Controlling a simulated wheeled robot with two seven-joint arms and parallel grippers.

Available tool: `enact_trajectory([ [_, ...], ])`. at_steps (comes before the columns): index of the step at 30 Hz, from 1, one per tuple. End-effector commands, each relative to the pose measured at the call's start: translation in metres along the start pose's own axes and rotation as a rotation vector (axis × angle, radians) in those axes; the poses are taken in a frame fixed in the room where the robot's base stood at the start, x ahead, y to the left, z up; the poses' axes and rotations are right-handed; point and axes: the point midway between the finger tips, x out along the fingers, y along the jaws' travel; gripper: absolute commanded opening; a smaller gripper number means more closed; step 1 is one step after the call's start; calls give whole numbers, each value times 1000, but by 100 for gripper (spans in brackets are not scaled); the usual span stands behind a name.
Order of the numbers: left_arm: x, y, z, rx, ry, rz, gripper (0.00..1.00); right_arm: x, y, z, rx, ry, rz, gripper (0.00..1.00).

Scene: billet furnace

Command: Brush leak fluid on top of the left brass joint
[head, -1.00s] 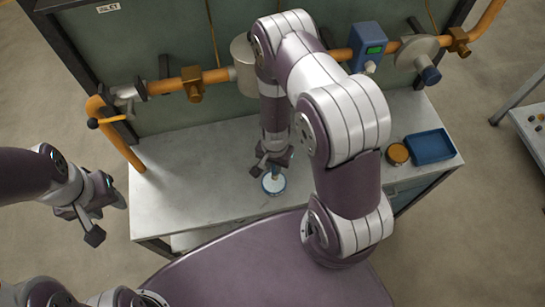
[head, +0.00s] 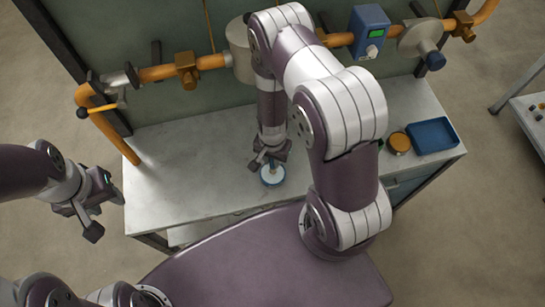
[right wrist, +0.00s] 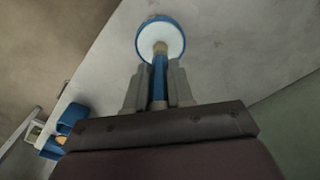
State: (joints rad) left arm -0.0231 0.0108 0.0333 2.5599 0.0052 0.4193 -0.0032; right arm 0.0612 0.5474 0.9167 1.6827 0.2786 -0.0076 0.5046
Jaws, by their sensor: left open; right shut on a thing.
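The left brass joint (head: 187,70) sits on the orange pipe along the green panel, left of the grey cylinder. My right gripper (head: 268,157) is shut on a brush, low over the bench. In the right wrist view the brush's blue handle (right wrist: 159,78) stands between the fingers, with its pale bristles (right wrist: 160,48) at the white inside of a round blue-rimmed dish (right wrist: 180,28). The dish (head: 272,179) also shows in the head view, partly hidden by the gripper. I cannot tell how deep the bristles are. My left gripper (head: 97,205) is open and empty, left of the bench.
The bench (head: 190,185) has free room to the left of the dish. A blue tray (head: 432,136) and a round amber-topped container (head: 398,143) stand at its right.

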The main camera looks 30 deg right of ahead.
Motion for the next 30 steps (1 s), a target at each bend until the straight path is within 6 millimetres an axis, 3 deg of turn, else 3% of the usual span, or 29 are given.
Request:
enact_trajectory([
  [30, 9, 0, 1, 0, 0, 0, 43, 9, 0, 0, 0, 0, 0, 0],
])
